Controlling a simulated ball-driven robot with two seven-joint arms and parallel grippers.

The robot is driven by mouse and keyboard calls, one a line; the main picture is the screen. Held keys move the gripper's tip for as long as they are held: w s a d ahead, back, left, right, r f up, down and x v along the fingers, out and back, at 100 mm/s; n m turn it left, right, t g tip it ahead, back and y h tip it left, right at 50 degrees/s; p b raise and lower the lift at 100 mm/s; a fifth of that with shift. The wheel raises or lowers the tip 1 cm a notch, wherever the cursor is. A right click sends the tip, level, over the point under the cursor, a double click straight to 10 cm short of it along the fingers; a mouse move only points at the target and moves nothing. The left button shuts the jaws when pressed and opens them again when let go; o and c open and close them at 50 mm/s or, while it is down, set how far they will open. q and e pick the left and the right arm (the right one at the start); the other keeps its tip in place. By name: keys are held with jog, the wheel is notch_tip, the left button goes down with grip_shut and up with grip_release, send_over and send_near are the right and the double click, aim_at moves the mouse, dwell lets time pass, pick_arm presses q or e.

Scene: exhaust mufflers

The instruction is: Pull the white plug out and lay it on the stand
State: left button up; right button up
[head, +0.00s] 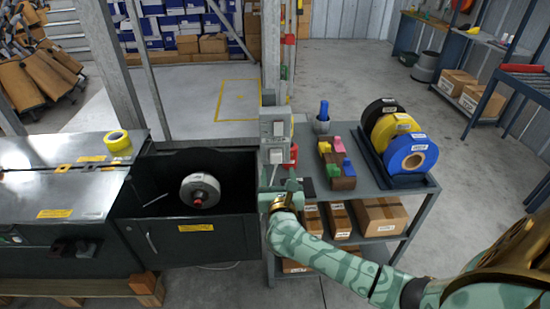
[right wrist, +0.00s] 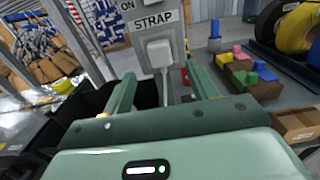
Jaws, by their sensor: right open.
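The white plug (right wrist: 160,52) sits in the grey post (right wrist: 150,6), just below a label reading STRAP. A pale cable hangs down from it. In the head view the plug (head: 277,155) shows small on the post's front. My right gripper (head: 283,187) is just below and in front of the plug. In the right wrist view its fingers (right wrist: 159,78) are open, with the plug beyond the gap and the cable between them in the picture. The grey stand (head: 385,207) with shelves is right of the post. My left gripper is out of view.
The stand's top holds several coloured clips on a brown block (head: 343,180), a cup with a blue handle (head: 322,122) and strap rolls (head: 411,153). Left of the post is a black open bin (head: 190,250) with a reel. A red-handled item (head: 291,155) is beside the post.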

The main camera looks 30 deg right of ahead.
aim_at(276, 160)
jog(key=b+x, duration=0.1)
jog(key=x, duration=0.4)
jog(key=shift+f+b, duration=0.2)
jog(key=shift+b, duration=0.2)
jog(key=shift+b+x, duration=0.3)
jog(key=shift+x, duration=0.6)
jog(key=shift+r, duration=0.2)
grip_shut()
jog(key=p+v, duration=0.2)
jog(key=v, duration=0.4)
dwell(0.8)
dwell(0.5)
